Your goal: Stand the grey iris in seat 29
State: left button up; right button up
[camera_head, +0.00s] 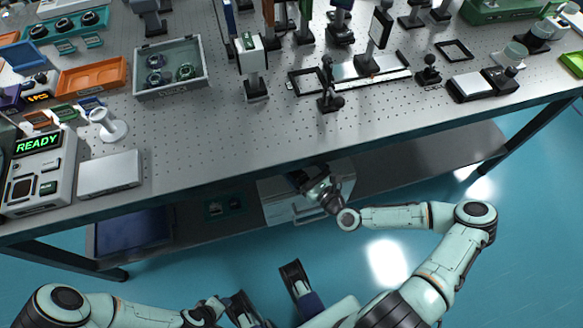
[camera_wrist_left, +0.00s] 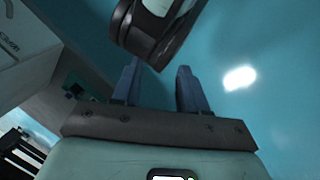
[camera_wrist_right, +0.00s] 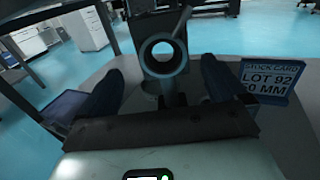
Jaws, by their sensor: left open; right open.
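A dark grey ring with a thin lever (camera_wrist_right: 164,58), which looks like the grey iris, stands upright on a short stem in the right wrist view. My right gripper (camera_wrist_right: 162,80) is open, with one finger on each side of the ring's stem; I cannot tell whether they touch it. I cannot make out the number 29 on any seat.
A blue card reading LOT 92 (camera_wrist_right: 267,80) stands right of the ring. The perforated table (camera_head: 220,130) holds a grey tray of round parts (camera_head: 140,93), a READY box (camera_head: 40,170) and several post-mounted parts behind. Its front middle is clear.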

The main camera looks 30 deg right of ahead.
jog(key=shift+w+a, duration=0.15)
jog(key=shift+w, duration=0.7)
jog(key=shift+w+a+b, duration=0.2)
jog(key=shift+w+b, duration=0.3)
jog(key=shift+w, duration=2.2)
grip_shut()
pick_arm(q)
jog(key=shift+w+a+f, duration=0.4)
jog(key=shift+w+f, duration=0.25)
jog(key=shift+w, duration=0.2)
jog(key=shift+r, duration=0.1)
pick_arm(e)
jog(key=shift+r, duration=0.1)
jog(key=shift+r, duration=0.2)
jog(key=shift+s+d, duration=0.1)
jog(key=shift+s, duration=0.15)
pick_arm(q)
jog(key=shift+s+d+r+p, duration=0.25)
jog(key=shift+s+r+p, duration=0.15)
jog(key=shift+s, duration=0.15)
jog(key=shift+s+d+r+p, duration=0.25)
jog(key=shift+s+r+p, duration=0.1)
jog(key=shift+s, duration=0.2)
pick_arm(e)
jog(key=s+d, duration=0.2)
jog(key=s, duration=1.5)
jog(key=shift+s+d, duration=0.2)
jog(key=shift+d, duration=0.1)
